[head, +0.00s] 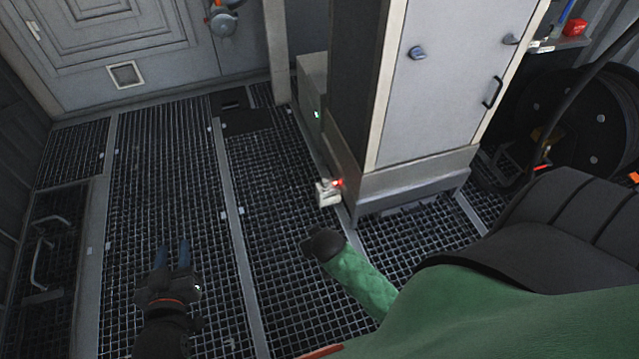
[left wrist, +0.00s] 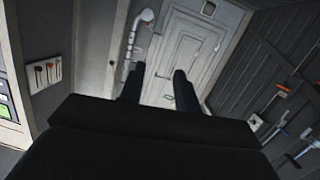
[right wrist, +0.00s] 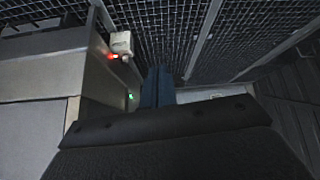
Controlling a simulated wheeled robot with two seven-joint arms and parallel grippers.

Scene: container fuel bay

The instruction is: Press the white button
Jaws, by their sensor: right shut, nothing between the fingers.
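I cannot clearly make out a white button. A small white box (head: 328,194) with a glowing red light (head: 338,183) sits low by the tall grey cabinet's near corner. The box also shows in the right wrist view (right wrist: 120,43), beyond and left of my fingers. My left gripper (head: 173,256) is over the floor grating at lower left, its fingers apart and empty; the left wrist view shows them (left wrist: 158,82) too. My right gripper (right wrist: 158,76) is shut and empty, apart from the box in the picture. I cannot pick it out in the head view.
The tall grey cabinet (head: 437,85) stands right of centre. A green light (head: 317,115) glows on a low box behind it. Large green and black padded shapes cover the lower right. A hose reel (head: 585,120) stands far right. Grating (head: 165,195) at left is mostly clear.

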